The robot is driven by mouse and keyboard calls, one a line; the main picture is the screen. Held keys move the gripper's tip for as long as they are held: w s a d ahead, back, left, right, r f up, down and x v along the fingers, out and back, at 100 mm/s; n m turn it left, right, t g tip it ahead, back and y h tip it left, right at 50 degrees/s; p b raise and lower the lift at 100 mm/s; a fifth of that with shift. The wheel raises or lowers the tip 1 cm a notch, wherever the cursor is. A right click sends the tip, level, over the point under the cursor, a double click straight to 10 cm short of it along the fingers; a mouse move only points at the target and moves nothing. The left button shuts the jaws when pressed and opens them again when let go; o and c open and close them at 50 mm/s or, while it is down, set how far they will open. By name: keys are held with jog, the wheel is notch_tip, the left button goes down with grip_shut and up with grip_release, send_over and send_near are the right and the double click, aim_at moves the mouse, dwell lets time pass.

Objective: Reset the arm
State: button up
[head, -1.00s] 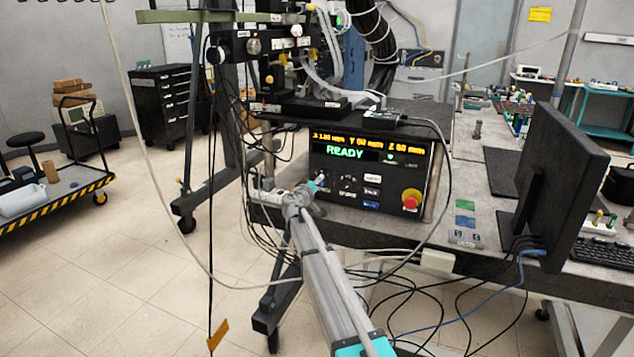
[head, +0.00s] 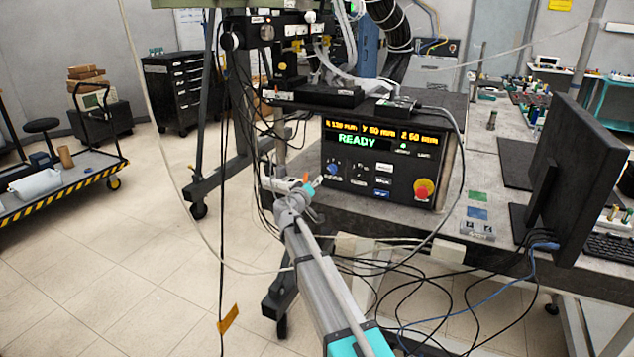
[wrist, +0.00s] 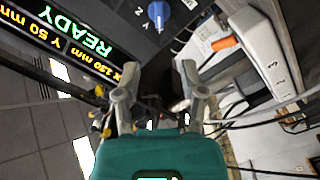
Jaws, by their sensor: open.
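My arm reaches forward from the bottom of the head view, and my gripper (head: 312,187) is in front of the control panel (head: 405,190). In the wrist view my gripper (wrist: 157,80) is open, its two fingers apart with nothing between them. The panel's display (head: 357,141) reads READY. The panel has a blue knob (head: 333,170) near my gripper and a red emergency stop button (head: 424,188) on its right. In the wrist view the blue knob (wrist: 157,14) is at the top, beyond the fingertips.
A white power strip (wrist: 268,52) with an orange switch lies close to my fingers. Cables hang around my arm and under the bench. A monitor (head: 575,180) stands at the right. A cart (head: 70,190) is at the left, with clear floor before it.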

dwell(0.3)
jog(key=s+d+f+m+g, duration=0.2)
jog(key=s+d+f+g, duration=0.35)
jog(key=s+d, duration=0.3)
jog(key=s+d+f+m+g, duration=0.35)
jog(key=s+d+f, duration=0.25)
jog(key=s+d, duration=0.25)
jog(key=s+d+f+g+y, duration=0.1)
jog(key=s+f+g+y, duration=0.15)
jog(key=s, duration=0.35)
jog(key=s+d+f+g+y, duration=0.1)
jog(key=s+f+g, duration=0.15)
jog(key=s, duration=0.35)
jog(key=s+a+f+n+g+y, duration=0.1)
jog(key=s+a+n+g+y, duration=0.2)
jog(key=s, duration=0.9)
notch_tip(320, 180, up, 17)
jog(key=m+y+p, duration=0.1)
jog(key=p, duration=1.6)
jog(key=shift+w+d+f+t+p, duration=0.2)
jog(key=shift+w+t+p, duration=0.1)
jog(key=shift+t, duration=0.1)
jog(key=shift+m, duration=0.25)
